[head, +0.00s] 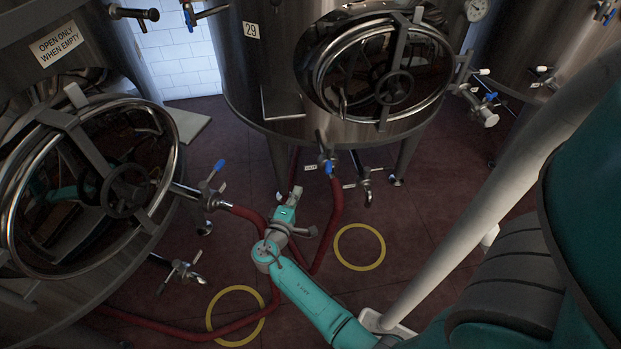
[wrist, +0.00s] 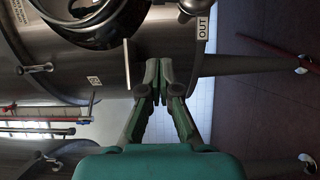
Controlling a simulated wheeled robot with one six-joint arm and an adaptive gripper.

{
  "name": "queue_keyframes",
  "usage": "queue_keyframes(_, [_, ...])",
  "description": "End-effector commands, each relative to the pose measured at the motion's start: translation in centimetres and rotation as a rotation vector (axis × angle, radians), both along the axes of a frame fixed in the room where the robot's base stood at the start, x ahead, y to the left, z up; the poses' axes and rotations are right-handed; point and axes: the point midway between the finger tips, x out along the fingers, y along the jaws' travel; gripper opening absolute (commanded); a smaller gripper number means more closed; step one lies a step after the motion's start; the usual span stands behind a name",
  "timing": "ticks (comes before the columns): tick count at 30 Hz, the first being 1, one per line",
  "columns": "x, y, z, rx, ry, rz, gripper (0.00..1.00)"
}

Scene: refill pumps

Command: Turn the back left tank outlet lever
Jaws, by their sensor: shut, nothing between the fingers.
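A steel tank marked 29 (head: 290,40) stands at the back centre, with a round hatch. A blue lever (head: 330,167) sits on a valve at its lower front, beside a small label, and a red hose runs down from there. My gripper (head: 297,191) is below and left of this lever, apart from it. In the wrist view my gripper (wrist: 158,68) is shut and empty, its fingertips together in front of a steel tank. An OUT label (wrist: 202,27) shows right of the fingertips. I cannot tell for certain which tank the task calls back left.
A second tank with a large hatch (head: 125,190) fills the left, with its own blue lever (head: 218,166). Another tank (head: 545,40) stands at right. Red hoses (head: 190,327) and two yellow rings (head: 360,247) lie on the dark red floor. A pale post (head: 490,190) crosses at right.

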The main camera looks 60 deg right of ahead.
Motion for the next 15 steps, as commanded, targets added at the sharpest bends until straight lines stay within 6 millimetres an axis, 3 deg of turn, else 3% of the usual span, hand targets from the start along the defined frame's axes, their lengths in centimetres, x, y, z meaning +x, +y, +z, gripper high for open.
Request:
queue_keyframes(5, [0.3,-1.9,0.1,-0.001,-0.003,-0.004,0.0])
queue_keyframes(15, [1.6,-8.1,0.1,-0.001,-0.001,-0.005,0.0])
